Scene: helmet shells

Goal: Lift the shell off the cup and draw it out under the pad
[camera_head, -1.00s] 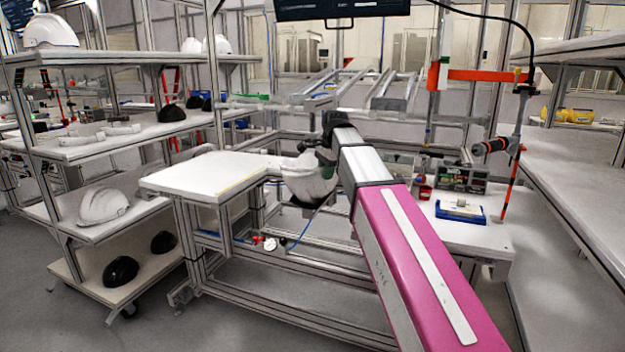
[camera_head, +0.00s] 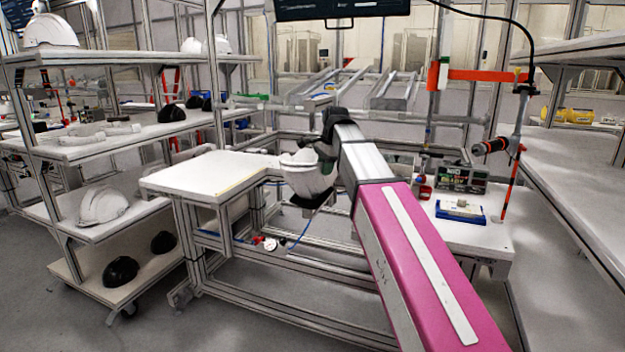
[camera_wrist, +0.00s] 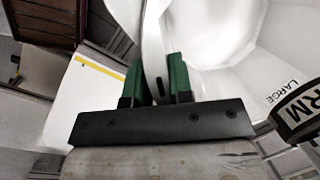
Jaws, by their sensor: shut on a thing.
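The white shell (camera_head: 305,178) is at the inner corner of the white worktop in the head view, with its rim upward. In the wrist view the shell (camera_wrist: 215,35) fills the upper right, and its rim stands between my green fingers. My gripper (camera_wrist: 154,72) is shut on that rim; in the head view it (camera_head: 324,152) is at the shell's right side, partly hidden by my arm. A dark piece (camera_head: 317,200) shows just under the shell; I cannot tell whether it is the cup or whether they touch. I cannot make out the pad.
The white worktop (camera_head: 205,174) left of the shell is bare. A right-hand worktop (camera_head: 470,234) carries a blue-and-white tray (camera_head: 460,211) and a dark box (camera_head: 463,178). A black-and-white label (camera_wrist: 300,105) is close at right in the wrist view. Shelves with other helmets stand left.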

